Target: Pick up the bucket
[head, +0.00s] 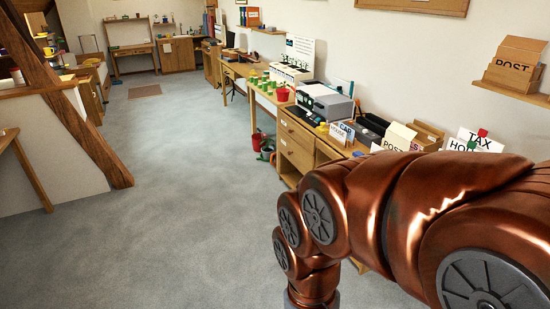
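A small red bucket-like container (257,141) stands on the floor beside the desk drawers, on the right of the middle of the head view. A second red container (282,95) sits on the desk top above it. Both are small in the picture, and I cannot tell for sure which is the bucket. My copper-coloured arm fills the lower right and bends down past the bottom edge. My gripper is out of the picture, so its fingers and anything in them are hidden.
A wooden desk (297,140) with drawers runs along the right wall, holding a printer (325,101), trays and boxes. A slanted timber brace (78,125) stands at the left. The grey carpet (180,210) between them is clear. A dark object (267,154) lies near the floor container.

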